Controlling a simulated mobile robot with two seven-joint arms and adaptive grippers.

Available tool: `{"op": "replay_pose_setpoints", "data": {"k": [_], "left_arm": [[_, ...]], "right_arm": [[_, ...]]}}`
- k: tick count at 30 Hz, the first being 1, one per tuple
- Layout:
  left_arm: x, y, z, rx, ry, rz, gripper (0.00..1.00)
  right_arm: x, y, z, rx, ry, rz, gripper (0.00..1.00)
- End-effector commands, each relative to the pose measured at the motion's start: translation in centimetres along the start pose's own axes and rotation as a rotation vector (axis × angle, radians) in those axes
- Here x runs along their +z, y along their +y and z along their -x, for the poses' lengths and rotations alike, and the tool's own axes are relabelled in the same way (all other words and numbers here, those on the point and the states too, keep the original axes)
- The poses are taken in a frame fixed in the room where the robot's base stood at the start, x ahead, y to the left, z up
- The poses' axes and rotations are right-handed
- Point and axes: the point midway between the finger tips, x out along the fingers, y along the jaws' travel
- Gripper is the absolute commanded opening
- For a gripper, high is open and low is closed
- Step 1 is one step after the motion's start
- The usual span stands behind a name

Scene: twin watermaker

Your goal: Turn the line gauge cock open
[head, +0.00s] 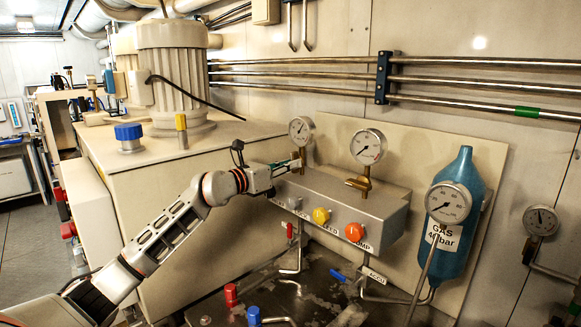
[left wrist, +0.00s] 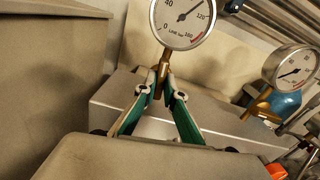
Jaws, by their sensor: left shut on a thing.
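The line gauge (head: 301,130) is a round white dial on a brass stem at the left end of the grey manifold box. In the left wrist view the line gauge (left wrist: 183,20) is marked in bar, and its needle points up and right between 80 and 120. The brass gauge cock (left wrist: 163,68) is below the dial. My left gripper (head: 296,165) reaches it from the left. In the left wrist view its green-sided fingers (left wrist: 163,90) converge on the cock and are shut on it. The fingertips partly hide the cock's handle. My right gripper is not in view.
The manifold box (head: 340,200) carries a second gauge (head: 368,147) with a brass cock and coloured knobs on its front. A blue gas bottle (head: 464,175) with another gauge (head: 448,203) stands right. A large beige cabinet (head: 180,180) lies beside my left arm.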

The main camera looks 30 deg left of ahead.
Motion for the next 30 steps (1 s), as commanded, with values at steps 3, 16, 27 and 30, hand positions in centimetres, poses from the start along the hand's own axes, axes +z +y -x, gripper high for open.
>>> {"op": "replay_pose_setpoints", "data": {"k": [3,16,27,30], "left_arm": [[-0.12,0.04,0.02,0.000,0.002,-0.057,0.00],[-0.16,-0.02,-0.01,-0.001,0.003,-0.139,0.00],[-0.13,-0.01,0.00,0.000,0.002,-0.141,0.25],[-0.10,-0.01,0.00,0.000,0.002,-0.140,0.26]], "right_arm": [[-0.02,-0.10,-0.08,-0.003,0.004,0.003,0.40],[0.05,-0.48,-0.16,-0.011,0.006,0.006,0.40],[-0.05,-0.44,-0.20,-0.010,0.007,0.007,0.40],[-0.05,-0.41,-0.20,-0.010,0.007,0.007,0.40]]}}
